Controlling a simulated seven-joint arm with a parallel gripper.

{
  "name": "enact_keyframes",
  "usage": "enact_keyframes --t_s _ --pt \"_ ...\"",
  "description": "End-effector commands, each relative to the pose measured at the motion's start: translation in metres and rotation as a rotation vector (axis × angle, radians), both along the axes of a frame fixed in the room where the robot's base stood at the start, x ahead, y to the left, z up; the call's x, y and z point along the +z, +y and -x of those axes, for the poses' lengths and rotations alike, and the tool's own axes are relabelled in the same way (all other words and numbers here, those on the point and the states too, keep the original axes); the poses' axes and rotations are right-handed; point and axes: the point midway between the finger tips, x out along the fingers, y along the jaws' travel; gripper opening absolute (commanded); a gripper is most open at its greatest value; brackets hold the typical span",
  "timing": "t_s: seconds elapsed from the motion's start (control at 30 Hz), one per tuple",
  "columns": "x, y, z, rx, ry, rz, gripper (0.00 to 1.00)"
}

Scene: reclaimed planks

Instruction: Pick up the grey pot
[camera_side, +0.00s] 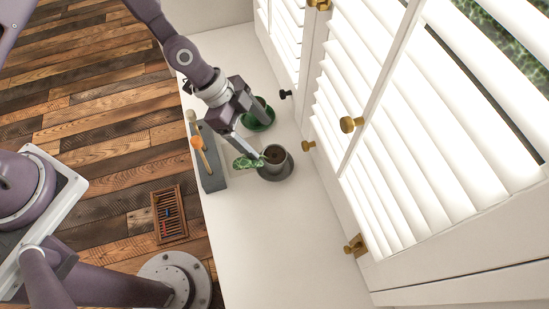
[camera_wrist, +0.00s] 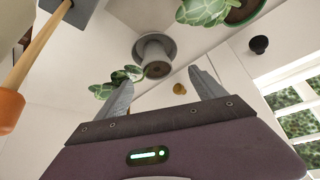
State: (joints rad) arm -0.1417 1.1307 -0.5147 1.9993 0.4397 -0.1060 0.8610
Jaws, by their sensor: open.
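The grey pot (camera_side: 281,166) stands upright on a grey saucer (camera_side: 288,176) on the white sill, with dark soil and a leafy stem (camera_side: 248,161) leaning out to the left. In the wrist view the grey pot (camera_wrist: 153,54) lies beyond and between my fingertips, with its saucer (camera_wrist: 168,40) behind it and its leaves (camera_wrist: 103,90) near the left finger. My gripper (camera_side: 259,143) is open and empty, up and to the left of the pot in the side view. In the wrist view my gripper (camera_wrist: 158,78) has both fingers apart, with nothing between them.
A green pot (camera_side: 258,113) with a plant stands farther along the sill. Shutters with brass knobs (camera_side: 350,124) line the right. The front sill is clear.

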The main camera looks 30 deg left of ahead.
Motion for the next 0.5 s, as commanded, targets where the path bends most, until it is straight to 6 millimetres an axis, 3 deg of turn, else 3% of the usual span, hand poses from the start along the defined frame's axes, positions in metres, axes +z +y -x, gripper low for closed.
enact_keyframes --t_s 0.5 --pt "-0.069 -0.044 -0.003 -0.020 0.002 0.043 0.79"
